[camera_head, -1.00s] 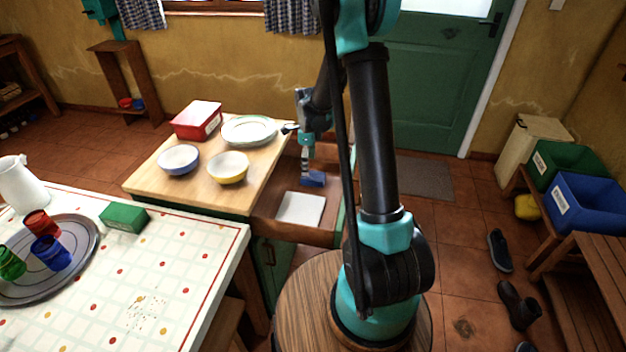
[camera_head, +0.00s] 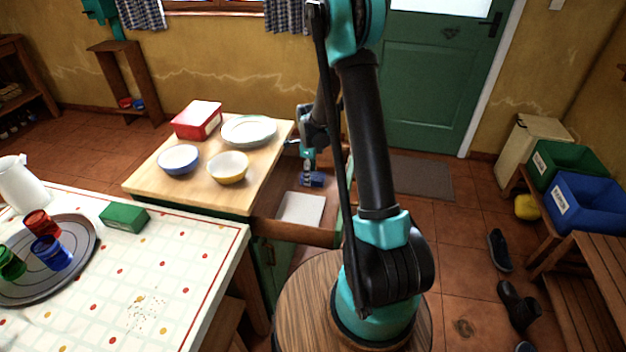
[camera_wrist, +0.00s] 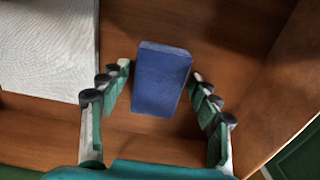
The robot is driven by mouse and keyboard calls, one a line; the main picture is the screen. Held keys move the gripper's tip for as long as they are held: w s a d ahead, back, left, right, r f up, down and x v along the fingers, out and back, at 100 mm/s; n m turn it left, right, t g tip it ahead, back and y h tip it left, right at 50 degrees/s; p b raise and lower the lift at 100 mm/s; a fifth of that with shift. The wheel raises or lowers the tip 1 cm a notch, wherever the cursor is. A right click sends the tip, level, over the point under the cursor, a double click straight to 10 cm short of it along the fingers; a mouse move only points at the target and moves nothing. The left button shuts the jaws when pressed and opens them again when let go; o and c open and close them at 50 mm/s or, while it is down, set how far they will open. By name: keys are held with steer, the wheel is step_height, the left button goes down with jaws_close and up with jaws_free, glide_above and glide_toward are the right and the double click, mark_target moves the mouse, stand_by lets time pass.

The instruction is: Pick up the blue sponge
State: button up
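The blue sponge (camera_wrist: 161,80) lies in an open wooden drawer (camera_wrist: 50,128). In the wrist view my gripper (camera_wrist: 160,78) is open, with one finger on each side of the sponge and a gap on both sides. In the head view the sponge (camera_head: 312,179) shows just below my gripper (camera_head: 309,166), inside the drawer. Whether the fingers reach the drawer floor is hard to tell.
A white flat item (camera_wrist: 48,45) lies in the drawer beside the sponge. The drawer's side wall (camera_wrist: 285,85) is close on the right. Bowls, a plate (camera_head: 249,130) and a red box (camera_head: 197,120) stand on the wooden counter.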

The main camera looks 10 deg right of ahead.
steer(key=c, duration=0.5)
steer(key=shift+c, duration=0.2)
